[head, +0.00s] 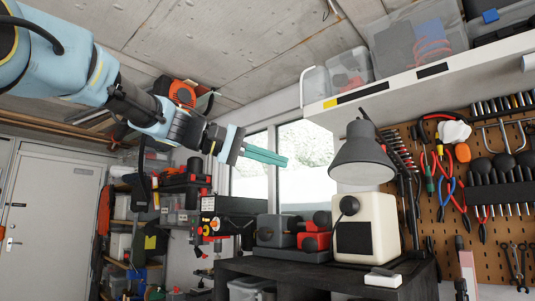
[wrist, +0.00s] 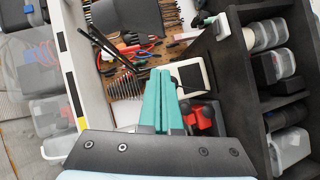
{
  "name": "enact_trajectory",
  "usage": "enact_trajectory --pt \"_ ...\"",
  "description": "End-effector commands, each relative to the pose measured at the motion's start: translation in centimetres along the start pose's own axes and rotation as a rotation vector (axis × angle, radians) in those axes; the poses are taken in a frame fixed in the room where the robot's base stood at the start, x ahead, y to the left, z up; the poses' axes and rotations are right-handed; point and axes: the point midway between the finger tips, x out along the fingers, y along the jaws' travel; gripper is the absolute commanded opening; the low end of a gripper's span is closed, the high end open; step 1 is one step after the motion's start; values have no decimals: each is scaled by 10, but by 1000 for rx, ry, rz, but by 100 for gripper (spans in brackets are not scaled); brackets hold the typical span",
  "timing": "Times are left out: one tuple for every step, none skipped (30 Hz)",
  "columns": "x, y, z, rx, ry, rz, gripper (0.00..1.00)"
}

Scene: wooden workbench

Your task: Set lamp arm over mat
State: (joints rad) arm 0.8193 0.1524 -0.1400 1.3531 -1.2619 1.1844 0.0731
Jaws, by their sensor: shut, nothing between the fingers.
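The lamp's dark grey shade (head: 360,158) hangs above and in front of a cream box on the bench, to the right of my gripper in the head view. In the wrist view a dark grey shape, apparently the shade (wrist: 128,18), is at the top edge. Thin dark rods beside it may be the lamp arm. My gripper (head: 286,161) is raised left of the lamp, its teal fingers shut together and empty, pointing right. The fingers also show in the wrist view (wrist: 158,75). They appear apart from the lamp. I cannot make out a mat in either view.
A cream box (head: 372,222) and red-and-grey cases (head: 312,240) stand on the dark bench (head: 330,278). A shelf (head: 430,75) with clear bins overhangs the lamp. A pegboard with hand tools (head: 436,210) is at right. Open air lies around the fingers.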

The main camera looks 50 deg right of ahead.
Motion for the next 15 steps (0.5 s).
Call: enact_trajectory --pt "12 4 1 -3 -7 0 0" --pt "18 4 0 -3 -6 0 0" --pt "26 4 1 -2 -7 0 0" --pt "32 4 1 -1 -6 -1 0" --pt "39 4 1 -2 -7 -1 0" --pt "47 4 0 -2 -6 -1 0" --pt "52 4 0 -1 -6 -1 0" --pt "58 4 1 0 -6 -2 0" --pt "62 4 6 0 -5 -2 0" --pt "65 4 10 -1 -4 -1 0" --pt "68 3 13 -1 -5 -2 0" --pt "72 2 17 0 -4 -3 0" --pt "74 2 19 -1 -3 -3 0" --pt "76 2 21 0 -3 -3 0" --pt "79 2 24 1 -3 -2 0"
